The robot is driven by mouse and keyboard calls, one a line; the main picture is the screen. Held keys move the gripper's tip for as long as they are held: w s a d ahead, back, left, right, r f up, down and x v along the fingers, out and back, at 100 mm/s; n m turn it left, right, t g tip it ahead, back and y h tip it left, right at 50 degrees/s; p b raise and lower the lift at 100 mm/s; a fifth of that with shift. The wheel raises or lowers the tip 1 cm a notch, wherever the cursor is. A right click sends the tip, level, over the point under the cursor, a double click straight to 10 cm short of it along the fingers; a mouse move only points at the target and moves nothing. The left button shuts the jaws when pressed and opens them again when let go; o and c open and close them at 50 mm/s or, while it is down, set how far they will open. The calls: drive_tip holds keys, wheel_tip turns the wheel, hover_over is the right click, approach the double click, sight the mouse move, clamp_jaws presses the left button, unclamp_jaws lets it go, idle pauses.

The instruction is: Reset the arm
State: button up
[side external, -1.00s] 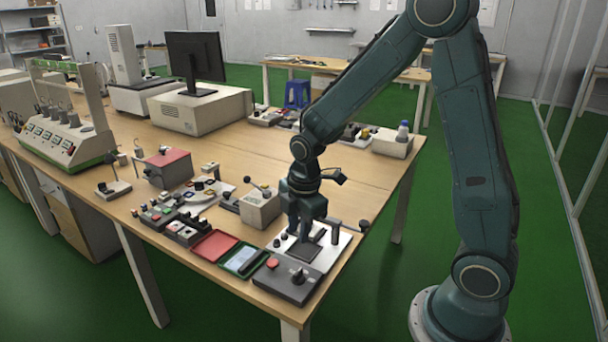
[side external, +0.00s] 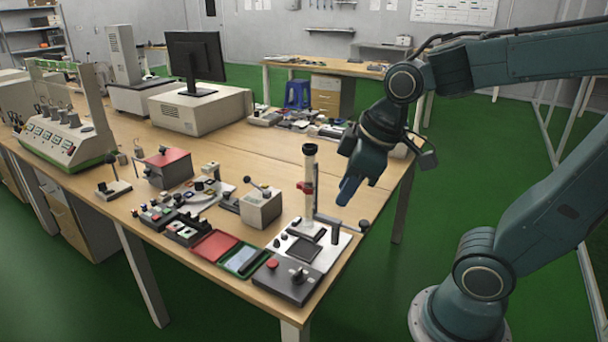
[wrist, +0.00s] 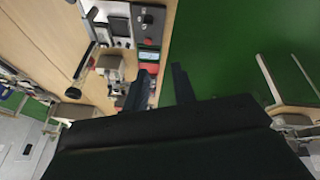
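My arm is dark teal. My gripper (side external: 348,190) hangs in the air beside the right edge of the wooden bench, above and to the right of a white test fixture (side external: 330,258) with an upright post and a red clamp (side external: 305,187). It is apart from the fixture and the bench top. In the wrist view my gripper (wrist: 159,84) shows two dark fingers set apart with nothing between them. The fixture also shows at the top of the wrist view (wrist: 113,10).
A dark control box (side external: 287,280) with a red button, red and green trays (side external: 214,245), and a grey box with a lever (side external: 260,208) crowd the bench's near corner. A monitor (side external: 195,55) stands farther back. Green floor is open right of the bench.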

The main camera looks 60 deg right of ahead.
drive_tip(key=s+r+m+t, duration=0.1)
drive_tip(key=s+r+m, duration=0.1)
drive_tip(key=s, duration=0.4)
drive_tip(key=shift+a+m, duration=0.35)
drive_tip(key=shift+m, duration=0.55)
